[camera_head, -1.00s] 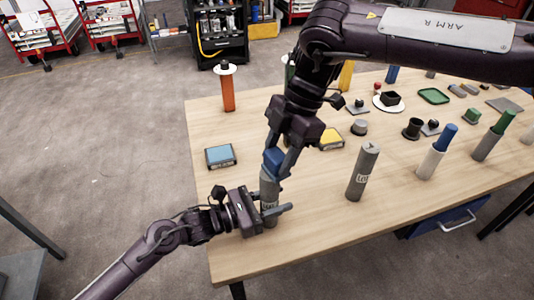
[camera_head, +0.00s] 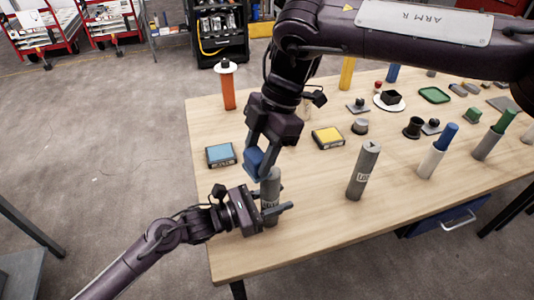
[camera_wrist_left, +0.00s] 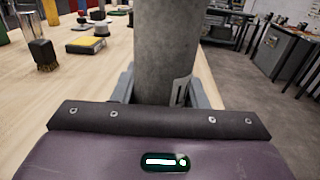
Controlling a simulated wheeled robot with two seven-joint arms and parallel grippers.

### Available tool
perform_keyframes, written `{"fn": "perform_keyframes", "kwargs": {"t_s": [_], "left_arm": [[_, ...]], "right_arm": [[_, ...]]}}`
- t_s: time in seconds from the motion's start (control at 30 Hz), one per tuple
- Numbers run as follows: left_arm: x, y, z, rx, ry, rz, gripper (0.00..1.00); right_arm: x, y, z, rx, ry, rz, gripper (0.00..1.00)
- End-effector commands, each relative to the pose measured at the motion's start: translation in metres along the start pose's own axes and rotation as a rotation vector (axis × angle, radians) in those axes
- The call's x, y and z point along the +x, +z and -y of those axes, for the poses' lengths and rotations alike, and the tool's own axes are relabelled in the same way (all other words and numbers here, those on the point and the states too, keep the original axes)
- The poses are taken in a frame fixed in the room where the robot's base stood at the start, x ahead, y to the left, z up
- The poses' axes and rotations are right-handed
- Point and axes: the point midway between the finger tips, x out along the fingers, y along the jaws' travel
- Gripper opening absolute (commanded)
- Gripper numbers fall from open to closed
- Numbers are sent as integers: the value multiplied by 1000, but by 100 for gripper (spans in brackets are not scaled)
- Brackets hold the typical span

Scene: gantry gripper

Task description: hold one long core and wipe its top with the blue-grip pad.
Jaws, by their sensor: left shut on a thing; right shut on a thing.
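A long grey core (camera_head: 271,187) stands upright near the table's front left edge. My left gripper (camera_head: 274,213) is shut around its lower part. In the left wrist view the core (camera_wrist_left: 169,50) rises between the fingers, with part of a label showing. My right gripper (camera_head: 262,152) is above it, shut on the blue-grip pad (camera_head: 255,163). The pad is at the upper left of the core's top; I cannot tell whether they touch. A second long grey core (camera_head: 363,172), with a label, stands upright to the right.
A blue-topped block (camera_head: 221,154) and a yellow-topped block (camera_head: 328,137) lie behind. An orange cylinder (camera_head: 228,90) stands at the back left. The front middle of the table (camera_head: 320,225) is bare.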

Motion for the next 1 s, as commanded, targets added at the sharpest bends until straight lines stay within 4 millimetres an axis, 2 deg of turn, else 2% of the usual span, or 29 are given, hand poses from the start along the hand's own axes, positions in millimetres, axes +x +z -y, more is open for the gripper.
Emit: {"fn": "perform_keyframes", "kwargs": {"t_s": [0.03, 0.6, 0.77, 1.0], "left_arm": [[0, 0, -1, 0, 2, -1, 0], [0, 0, -1, 0, 2, -1, 0], [0, 0, 0, 0, 1, -1, 0], [0, 0, 0, 0, 1, -1, 0]], "right_arm": [[-12, -5, -2, -3, 9, 0, 22], [-58, -24, -1, -2, 7, 1, 22], [-66, -27, -1, -3, 7, -1, 22], [-66, -27, 0, -2, 6, -1, 22]]}}
